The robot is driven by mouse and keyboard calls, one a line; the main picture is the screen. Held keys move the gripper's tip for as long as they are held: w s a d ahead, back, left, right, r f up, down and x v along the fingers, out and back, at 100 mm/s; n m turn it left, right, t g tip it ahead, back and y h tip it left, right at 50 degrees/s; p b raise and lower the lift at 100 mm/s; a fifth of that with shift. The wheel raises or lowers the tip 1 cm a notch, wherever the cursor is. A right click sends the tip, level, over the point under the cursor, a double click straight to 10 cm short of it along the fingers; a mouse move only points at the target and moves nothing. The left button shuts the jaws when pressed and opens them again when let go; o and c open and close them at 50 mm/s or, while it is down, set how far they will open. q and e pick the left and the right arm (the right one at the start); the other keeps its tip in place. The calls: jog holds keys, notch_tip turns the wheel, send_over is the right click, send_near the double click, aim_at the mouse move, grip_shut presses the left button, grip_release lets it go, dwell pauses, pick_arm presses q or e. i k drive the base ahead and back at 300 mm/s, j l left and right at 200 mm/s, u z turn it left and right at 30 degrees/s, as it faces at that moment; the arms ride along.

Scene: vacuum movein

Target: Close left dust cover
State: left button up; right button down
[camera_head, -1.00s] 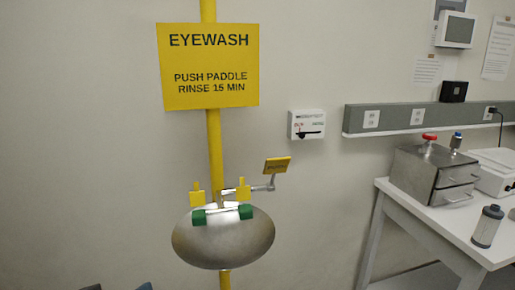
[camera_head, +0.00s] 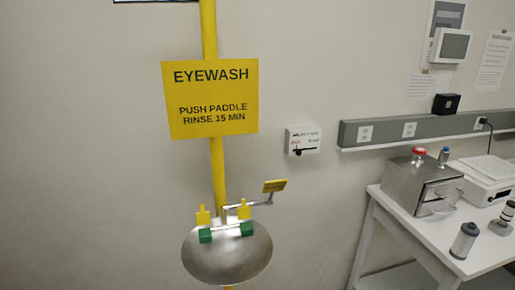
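The eyewash has a round metal bowl (camera_head: 228,262) on a yellow pole (camera_head: 218,170). Two green spray heads stand over the bowl, the left one (camera_head: 205,236) and the right one (camera_head: 247,229). An upright yellow tab, seemingly the left dust cover (camera_head: 203,217), stands behind the left green head. A similar yellow tab, seemingly the right dust cover (camera_head: 244,210), stands behind the right head. Both tabs look raised, not lying over the heads. A yellow push paddle (camera_head: 274,186) sits on a lever to the right. Neither of my grippers is in view.
A white table (camera_head: 392,208) on the right holds a metal box (camera_head: 422,186), a white scale-like device (camera_head: 487,178) and a grey canister (camera_head: 464,241). A small white wall box (camera_head: 303,140) hangs right of the pole. The wall left of the eyewash is bare.

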aim_at(204, 217)
jog(key=i+j+z, duration=0.2)
jog(key=i+j, duration=0.15)
jog(key=i+j+z, duration=0.25)
jog(key=j, duration=0.25)
jog(key=i+j+z, duration=0.2)
jog(key=i+j, duration=0.15)
jog(key=j, duration=0.15)
